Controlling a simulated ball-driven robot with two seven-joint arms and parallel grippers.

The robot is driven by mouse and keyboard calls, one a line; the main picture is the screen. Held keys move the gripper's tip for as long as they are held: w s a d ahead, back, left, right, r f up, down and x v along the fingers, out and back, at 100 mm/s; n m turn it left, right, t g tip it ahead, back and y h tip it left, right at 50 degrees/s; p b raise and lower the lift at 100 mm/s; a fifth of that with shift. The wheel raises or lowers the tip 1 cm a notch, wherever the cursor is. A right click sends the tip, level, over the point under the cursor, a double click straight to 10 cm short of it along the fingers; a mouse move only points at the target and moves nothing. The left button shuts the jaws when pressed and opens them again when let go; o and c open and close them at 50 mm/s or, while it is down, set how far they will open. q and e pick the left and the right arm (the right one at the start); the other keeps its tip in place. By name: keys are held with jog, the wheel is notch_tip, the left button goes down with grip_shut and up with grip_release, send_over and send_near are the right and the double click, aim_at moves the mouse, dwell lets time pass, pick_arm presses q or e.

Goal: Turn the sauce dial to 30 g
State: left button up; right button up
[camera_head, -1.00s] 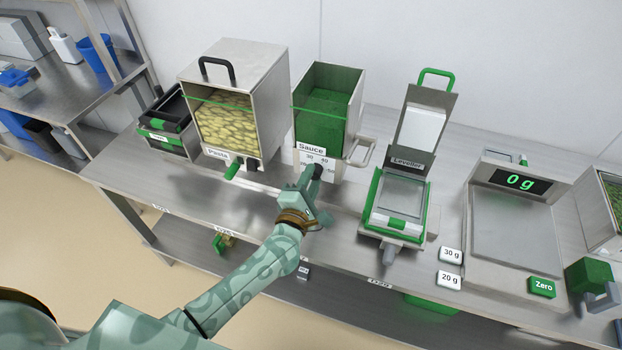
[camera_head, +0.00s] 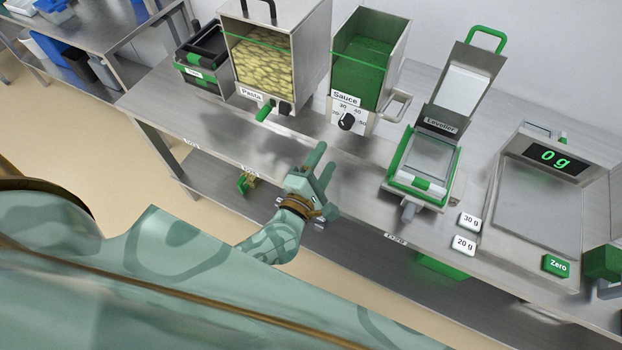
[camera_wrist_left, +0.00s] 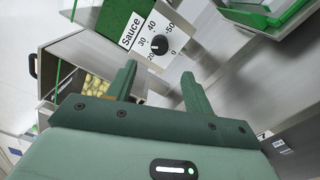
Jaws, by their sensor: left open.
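The sauce dispenser (camera_head: 368,62) is a steel box with a green front, standing at the back of the bench. Its black dial (camera_head: 347,121) sits on a white plate with numbers including 30, 40 and 50. The dial also shows in the left wrist view (camera_wrist_left: 159,45), beyond the fingertips. A pale mark on the knob is too small for me to read its setting surely. My left gripper (camera_head: 321,163) is open and empty, in front of and below the dial, apart from it. In the left wrist view my fingers (camera_wrist_left: 158,74) are spread. My right gripper is not in view.
The pasta dispenser (camera_head: 305,40) stands left of the sauce, with a green handle (camera_head: 264,112) sticking out in front. The leveler (camera_head: 424,165) and a scale (camera_head: 540,205) reading 0 g stand to the right. Cards marked 30 g (camera_head: 469,221) and 20 g (camera_head: 464,244) lie between them.

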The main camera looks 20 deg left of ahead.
pick_arm(q)
jog(key=s, duration=0.6)
jog(key=shift+s, duration=0.2)
jog(key=shift+f, duration=0.1)
jog(key=s+f+m+g+h, duration=0.1)
jog(key=s+f+m+g, duration=0.2)
jog(key=f+m, duration=0.4)
jog(key=s+a+f+m+g+h, duration=0.1)
jog(key=s+f+m+g, duration=0.25)
jog(key=f+m, duration=0.4)
jog(key=s+f+m+g+h, duration=0.15)
jog(key=s+f+m, duration=0.3)
jog(key=f, duration=0.45)
jog(key=s+a+f+m+g+y, duration=0.1)
jog(key=s+a+f+m+g, duration=0.1)
jog(key=s, duration=0.5)
jog(key=s+a+f+m+g+y, duration=0.1)
jog(key=s+a+f+m+g, duration=0.1)
jog(key=s+a+f+g, duration=0.2)
jog(key=s+a+f+m+g+y, duration=0.2)
jog(key=s+f, duration=0.6)
jog(key=s, duration=0.4)
jog(key=shift+a+f+m+g, duration=0.25)
jog(key=shift+a+m+g, duration=0.15)
jog(key=shift+g, duration=0.3)
